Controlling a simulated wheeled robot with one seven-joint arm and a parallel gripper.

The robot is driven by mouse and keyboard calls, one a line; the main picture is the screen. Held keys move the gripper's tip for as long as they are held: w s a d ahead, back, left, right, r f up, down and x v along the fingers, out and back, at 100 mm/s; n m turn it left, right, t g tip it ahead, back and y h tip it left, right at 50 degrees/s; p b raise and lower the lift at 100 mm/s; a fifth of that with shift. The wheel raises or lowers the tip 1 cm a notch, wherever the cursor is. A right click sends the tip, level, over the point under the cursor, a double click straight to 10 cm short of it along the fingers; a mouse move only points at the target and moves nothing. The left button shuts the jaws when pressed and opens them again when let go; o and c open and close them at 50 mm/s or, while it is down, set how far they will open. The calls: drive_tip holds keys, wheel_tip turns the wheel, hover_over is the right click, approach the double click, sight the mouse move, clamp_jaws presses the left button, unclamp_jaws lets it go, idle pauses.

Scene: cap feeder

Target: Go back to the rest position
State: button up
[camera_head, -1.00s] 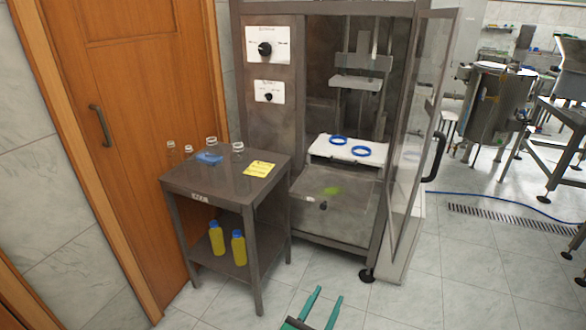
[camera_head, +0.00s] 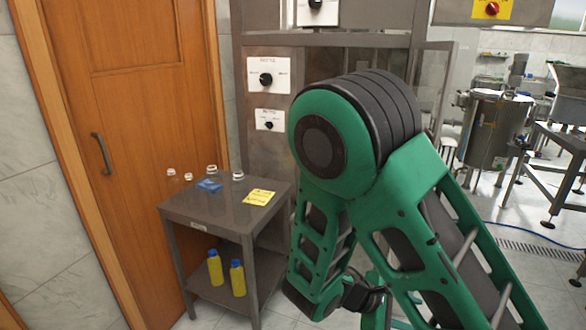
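My green arm fills the centre and right of the head view, folded at a large round elbow (camera_head: 345,135). The forearm hangs down from it to a dark wrist at the bottom edge. The gripper's fingers cannot be made out there, so I cannot tell whether they are open or shut or hold anything. The steel cabinet (camera_head: 269,165) stands behind the arm, with two white dial panels on its left face. Its inside, the blue rings and most of its door are hidden by the arm.
A small steel table (camera_head: 228,215) left of the arm carries several small clear glass vessels, a blue item (camera_head: 209,186) and a yellow note (camera_head: 259,198). Two yellow bottles (camera_head: 237,278) stand on its lower shelf. A wooden door (camera_head: 150,110) is at left, a steel vat (camera_head: 497,130) at right.

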drive_tip(key=s+d+r+m+g+y, duration=0.4)
drive_tip(key=s+d+r+m+y, duration=0.2)
drive_tip(key=s+d+r+m, duration=0.3)
drive_tip(key=s+d+r+m+t+y, duration=0.2)
drive_tip(key=s+r+m+y, duration=0.3)
drive_tip(key=s+r+m, duration=0.3)
drive_tip(key=shift+s+d+r+m, duration=0.15)
drive_tip(key=shift+s+d+m, duration=0.5)
drive_tip(key=shift+s, duration=0.55)
drive_tip(key=shift+w+f, duration=0.25)
drive_tip(key=shift+w, duration=0.4)
drive_tip(key=shift+a, duration=0.15)
